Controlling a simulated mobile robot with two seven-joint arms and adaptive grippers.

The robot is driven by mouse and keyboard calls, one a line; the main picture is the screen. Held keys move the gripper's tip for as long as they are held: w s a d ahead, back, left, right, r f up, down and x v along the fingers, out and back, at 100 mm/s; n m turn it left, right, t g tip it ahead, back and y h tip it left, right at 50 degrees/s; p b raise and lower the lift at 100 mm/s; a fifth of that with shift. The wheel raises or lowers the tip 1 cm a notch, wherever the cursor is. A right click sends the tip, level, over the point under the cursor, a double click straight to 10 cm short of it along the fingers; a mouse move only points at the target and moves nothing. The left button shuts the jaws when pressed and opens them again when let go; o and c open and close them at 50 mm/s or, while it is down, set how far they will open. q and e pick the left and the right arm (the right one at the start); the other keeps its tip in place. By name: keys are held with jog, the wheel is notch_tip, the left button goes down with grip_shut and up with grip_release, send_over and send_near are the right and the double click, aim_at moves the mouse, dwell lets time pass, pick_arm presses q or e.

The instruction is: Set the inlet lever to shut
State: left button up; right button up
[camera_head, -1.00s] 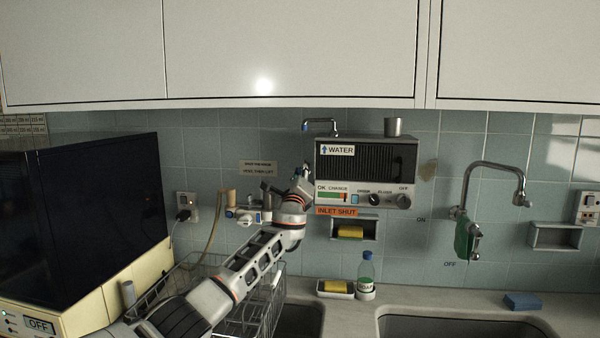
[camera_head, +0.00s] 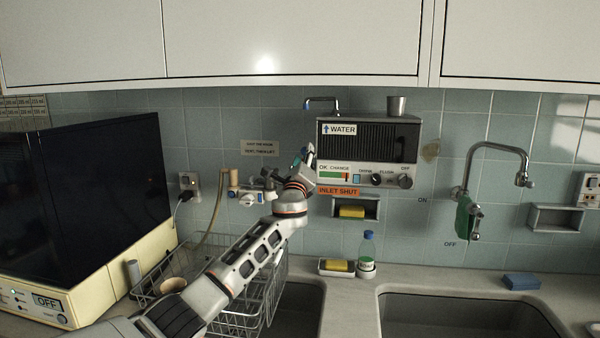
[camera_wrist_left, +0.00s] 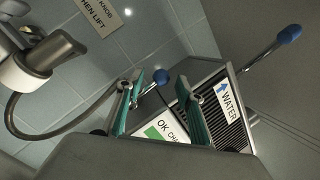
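The white and dark water unit (camera_head: 368,150) is on the tiled wall, with a WATER label and an orange INLET SHUT label (camera_head: 338,191) at its lower left. In the left wrist view a thin lever with a blue knob (camera_wrist_left: 161,75) stands by the unit's near side; I take it as the inlet lever. My left gripper (camera_head: 304,158) is at the unit's left side. In the wrist view its teal fingers (camera_wrist_left: 157,92) are apart, with the blue knob showing in the gap; I cannot tell whether they touch it. In the head view the gripper mostly hides this lever. My right gripper is out of view.
A chrome spout (camera_head: 322,101) and metal cup (camera_head: 397,105) are on the unit's top. A wall valve with hose (camera_head: 247,196) is left of the gripper. A wire rack (camera_head: 262,300) stands below my arm. A sink tap (camera_head: 490,150) is at right.

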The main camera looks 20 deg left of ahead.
pick_arm(q)
jog(key=v, duration=0.9)
